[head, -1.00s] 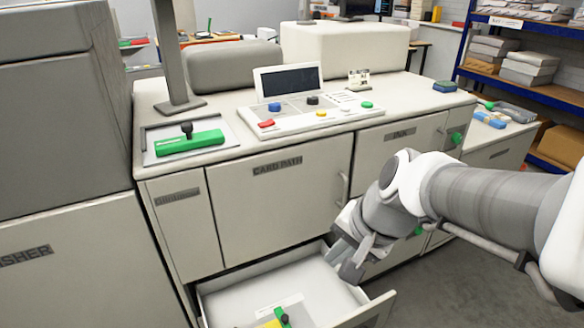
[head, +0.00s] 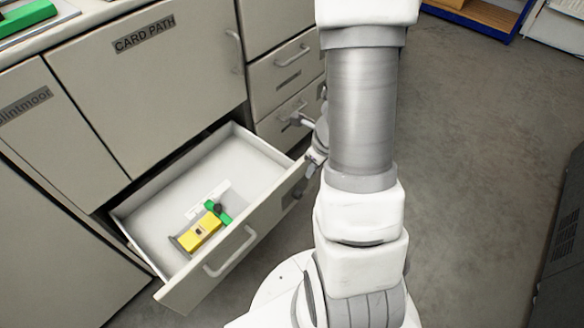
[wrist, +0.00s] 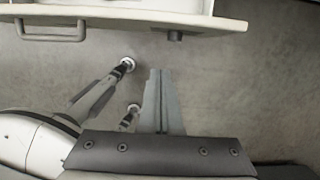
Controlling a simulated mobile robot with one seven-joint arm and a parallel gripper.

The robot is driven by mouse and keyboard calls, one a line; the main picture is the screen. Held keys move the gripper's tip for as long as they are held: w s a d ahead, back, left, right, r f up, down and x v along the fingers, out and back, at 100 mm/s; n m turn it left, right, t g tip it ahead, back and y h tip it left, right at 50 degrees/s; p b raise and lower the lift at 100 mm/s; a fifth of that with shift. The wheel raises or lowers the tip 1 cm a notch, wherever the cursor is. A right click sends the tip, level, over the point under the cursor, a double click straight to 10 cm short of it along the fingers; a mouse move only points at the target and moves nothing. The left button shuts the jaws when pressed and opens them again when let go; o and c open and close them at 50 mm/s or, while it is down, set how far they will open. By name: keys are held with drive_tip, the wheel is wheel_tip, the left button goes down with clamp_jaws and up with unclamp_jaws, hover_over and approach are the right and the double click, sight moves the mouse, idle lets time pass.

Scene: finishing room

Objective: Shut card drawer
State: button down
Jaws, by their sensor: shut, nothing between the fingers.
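The card drawer (head: 262,226) under the cabinet door marked CARD PATH is pulled well out. Inside lie a yellow block (head: 200,232) and a green piece with a black knob (head: 218,209). In the wrist view the drawer front (wrist: 120,20) runs along the top, with the handle at left. My gripper (wrist: 156,72) is shut and empty, just outside the front, below the dark block (wrist: 175,35). In the head view my arm mostly hides it, by the drawer's right end.
The CARD PATH cabinet door (head: 140,80) above the drawer is closed. Closed smaller drawers (head: 285,75) stand to its right, behind the open drawer's corner. Grey floor (head: 470,170) is clear on the right. A dark cabinet (head: 560,240) stands at the right edge.

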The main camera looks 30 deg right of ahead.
drive_tip(key=b, duration=0.7)
approach(292, 177)
drive_tip(key=s+f, duration=0.5)
drive_tip(key=f, duration=0.1)
drive_tip(key=shift+w+a+r+p, duration=0.1)
drive_tip(key=shift+w+a+p, duration=0.25)
drive_tip(key=shift+w, duration=0.4)
drive_tip(key=shift+w+a+r+p, duration=0.1)
drive_tip(key=shift+w+a, duration=0.35)
drive_tip(key=shift+w, duration=0.3)
drive_tip(key=shift+w+a+p, duration=0.25)
drive_tip(key=shift+w+a, duration=0.15)
drive_tip(key=shift+w, duration=0.3)
